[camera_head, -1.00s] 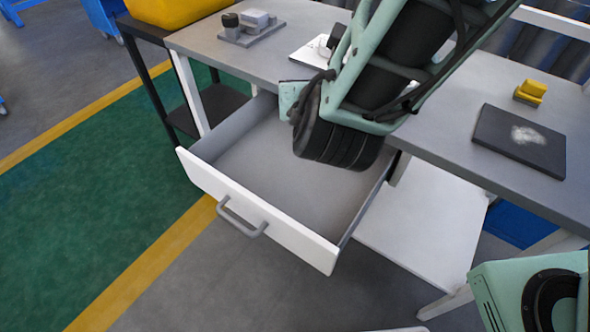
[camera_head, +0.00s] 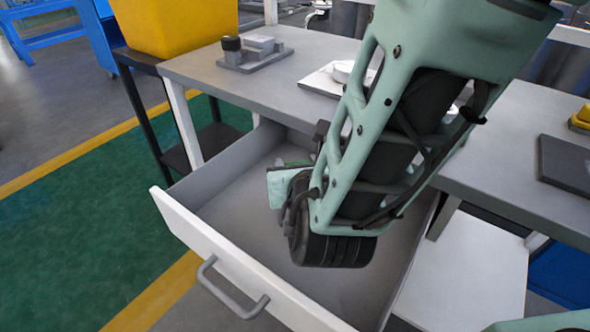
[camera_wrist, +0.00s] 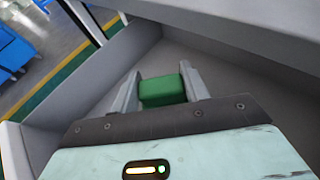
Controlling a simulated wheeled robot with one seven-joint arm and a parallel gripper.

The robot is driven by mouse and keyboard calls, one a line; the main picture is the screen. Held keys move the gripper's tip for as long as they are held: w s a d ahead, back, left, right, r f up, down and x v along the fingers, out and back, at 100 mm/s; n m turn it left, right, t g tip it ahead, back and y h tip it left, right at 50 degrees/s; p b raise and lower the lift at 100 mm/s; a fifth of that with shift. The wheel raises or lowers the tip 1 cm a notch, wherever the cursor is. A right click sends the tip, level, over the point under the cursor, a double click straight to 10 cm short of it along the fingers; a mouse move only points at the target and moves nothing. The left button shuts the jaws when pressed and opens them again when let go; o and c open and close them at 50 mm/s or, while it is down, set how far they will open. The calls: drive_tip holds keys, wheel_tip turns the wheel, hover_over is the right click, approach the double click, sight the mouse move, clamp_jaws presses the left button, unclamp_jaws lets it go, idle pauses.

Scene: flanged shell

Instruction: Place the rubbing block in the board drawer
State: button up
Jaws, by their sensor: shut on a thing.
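The rubbing block is a green block (camera_wrist: 163,91) in the wrist view. My gripper (camera_wrist: 160,80) is shut on it, one grey finger on each side. Block and fingers are inside the open board drawer, over its grey floor; I cannot tell if the block touches the floor. The drawer (camera_head: 225,258) has a white front with a grey handle and is pulled out from under the table; its walls also show in the wrist view (camera_wrist: 225,45).
The grey table (camera_head: 200,66) stands above the drawer. On it are a grey fixture (camera_head: 255,60), a white plate (camera_head: 318,82), a dark board (camera_head: 565,165) and a yellow block (camera_head: 582,118). A yellow bin (camera_head: 175,22) stands at the back left. The drawer's left part is clear.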

wheel_tip(320, 180, down, 5)
drive_tip(key=shift+r+b, duration=0.15)
drive_tip(key=shift+b, duration=0.15)
drive_tip(key=w, duration=0.4)
drive_tip(key=shift+w+a, duration=0.15)
drive_tip(key=shift+a, duration=0.05)
drive_tip(key=shift+f, duration=0.6)
drive_tip(key=shift+f, duration=0.15)
drive_tip(key=o, duration=1)
drive_tip(key=shift+o, duration=0.2)
